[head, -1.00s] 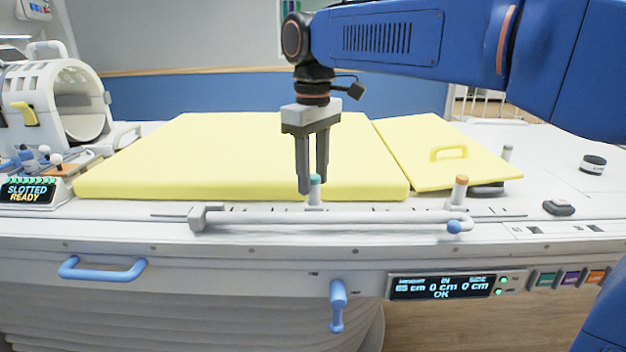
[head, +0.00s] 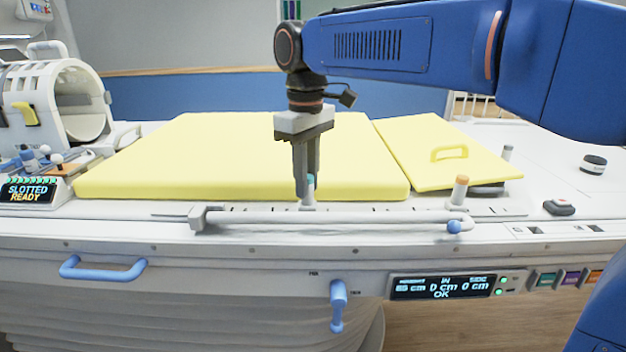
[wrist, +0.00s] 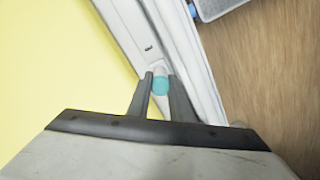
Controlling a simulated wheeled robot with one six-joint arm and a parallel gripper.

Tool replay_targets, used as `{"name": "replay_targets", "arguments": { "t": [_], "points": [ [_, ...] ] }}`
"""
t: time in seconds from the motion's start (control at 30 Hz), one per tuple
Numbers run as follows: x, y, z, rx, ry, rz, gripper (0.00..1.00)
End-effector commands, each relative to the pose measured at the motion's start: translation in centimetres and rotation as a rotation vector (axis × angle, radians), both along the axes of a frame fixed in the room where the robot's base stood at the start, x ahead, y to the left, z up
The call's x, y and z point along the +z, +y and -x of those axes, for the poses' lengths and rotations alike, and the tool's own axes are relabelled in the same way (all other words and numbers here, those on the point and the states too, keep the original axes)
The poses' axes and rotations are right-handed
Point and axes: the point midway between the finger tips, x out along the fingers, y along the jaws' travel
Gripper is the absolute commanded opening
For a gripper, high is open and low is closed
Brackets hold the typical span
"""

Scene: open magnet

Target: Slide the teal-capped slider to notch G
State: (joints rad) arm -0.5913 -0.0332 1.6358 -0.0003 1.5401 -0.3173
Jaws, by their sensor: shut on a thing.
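The teal-capped slider (head: 309,190) stands upright on the notched rail (head: 375,209) along the bed's front edge, left of the rail's middle. My gripper (head: 307,188) points down and is shut on the slider. In the wrist view the teal cap (wrist: 161,84) sits between the two fingertips (wrist: 158,92). The fingers partly cover the slider in the head view. The notch letters, including G, are too small to read.
An orange-capped post (head: 460,189) stands further right on the rail. A white bar (head: 330,217) with a blue knob (head: 454,226) runs in front of the rail. Yellow pads (head: 240,160) lie behind. A blue handle (head: 338,305) hangs below the front edge.

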Motion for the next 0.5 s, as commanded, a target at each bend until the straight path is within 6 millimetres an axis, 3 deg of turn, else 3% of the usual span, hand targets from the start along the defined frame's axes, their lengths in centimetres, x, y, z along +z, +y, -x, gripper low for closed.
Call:
{"name": "replay_targets", "arguments": {
  "t": [0.5],
  "points": [
    [0.0,12.5,-0.4,0.003,-0.001,-0.002,0.0]
  ]
}}
